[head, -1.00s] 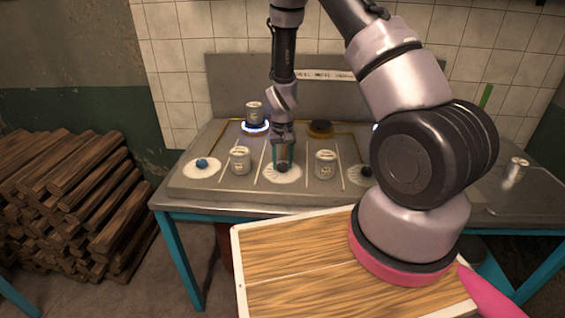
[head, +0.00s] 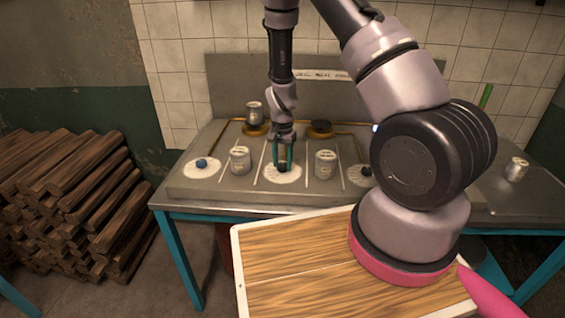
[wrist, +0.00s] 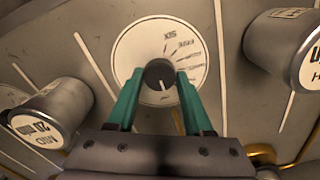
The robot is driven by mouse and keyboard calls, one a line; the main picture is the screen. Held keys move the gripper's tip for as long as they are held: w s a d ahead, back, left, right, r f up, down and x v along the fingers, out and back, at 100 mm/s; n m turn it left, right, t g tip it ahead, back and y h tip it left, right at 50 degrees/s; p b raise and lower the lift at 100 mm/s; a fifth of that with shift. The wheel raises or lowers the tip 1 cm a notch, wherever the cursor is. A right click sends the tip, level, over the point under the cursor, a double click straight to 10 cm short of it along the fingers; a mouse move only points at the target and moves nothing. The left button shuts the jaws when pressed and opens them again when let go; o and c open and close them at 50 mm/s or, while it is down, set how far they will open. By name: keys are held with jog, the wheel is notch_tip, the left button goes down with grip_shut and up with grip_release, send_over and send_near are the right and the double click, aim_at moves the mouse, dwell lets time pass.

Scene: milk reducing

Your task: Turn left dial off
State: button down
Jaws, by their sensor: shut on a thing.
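A black dial (head: 282,168) sits in the middle of a round white marked plate (head: 295,176) at the stove's front. My gripper (head: 282,163) points down at it, and its teal fingers are shut on the dial from both sides. In the wrist view the dial (wrist: 160,75) is between the fingertips, with its white pointer line toward the bottom of the picture. The left back burner (head: 255,130) holds a can (head: 254,112) and shows no flame.
Cans stand left (head: 240,160) and right (head: 325,164) of the gripped dial. The right back burner (head: 320,129) is empty.

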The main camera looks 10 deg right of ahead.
aim_at(283, 165)
dwell(0.4)
jog(key=shift+c, duration=1.5)
grip_release()
jog(key=shift+r, duration=0.1)
notch_tip(283, 165, up, 11)
